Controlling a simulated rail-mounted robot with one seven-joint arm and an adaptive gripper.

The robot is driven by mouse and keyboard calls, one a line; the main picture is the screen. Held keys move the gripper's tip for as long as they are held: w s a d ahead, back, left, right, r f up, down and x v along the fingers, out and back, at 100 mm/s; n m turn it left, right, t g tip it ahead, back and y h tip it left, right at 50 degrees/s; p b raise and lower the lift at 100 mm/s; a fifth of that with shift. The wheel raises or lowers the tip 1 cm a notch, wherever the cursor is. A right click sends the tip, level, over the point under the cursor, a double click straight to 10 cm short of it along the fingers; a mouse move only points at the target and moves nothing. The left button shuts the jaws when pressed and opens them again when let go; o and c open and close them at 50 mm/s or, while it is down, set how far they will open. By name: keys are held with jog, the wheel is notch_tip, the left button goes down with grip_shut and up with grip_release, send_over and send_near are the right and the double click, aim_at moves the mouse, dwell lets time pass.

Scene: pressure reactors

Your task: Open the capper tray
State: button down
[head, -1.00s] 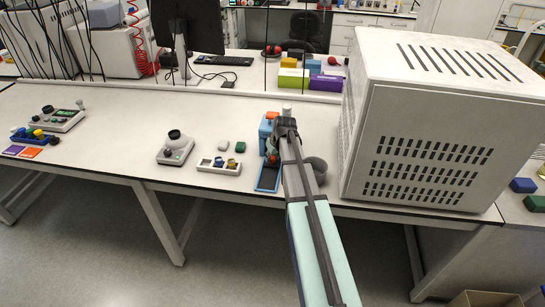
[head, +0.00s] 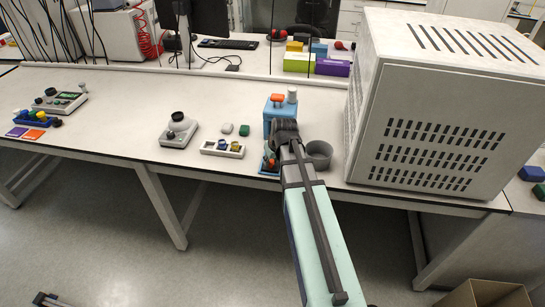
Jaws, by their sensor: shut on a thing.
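The capper (head: 279,108) is a blue upright device with an orange top part, standing on the bench in the head view. Its low blue tray (head: 265,171) shows at the bench front, left of my arm, with a red-orange piece on it. My gripper (head: 285,135) is just in front of the capper body, over the tray area. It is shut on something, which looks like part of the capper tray. The fingertips and the contact are hidden behind my gripper and wrist, and my arm covers the tray's right side.
A grey round cup (head: 319,154) stands close right of my gripper, with a large white cabinet (head: 430,130) beyond it.

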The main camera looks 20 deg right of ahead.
jog(key=c, duration=0.9)
grip_release()
jog(key=shift+o, duration=0.2)
jog(key=v, duration=1.2)
jog(key=shift+w, duration=0.1)
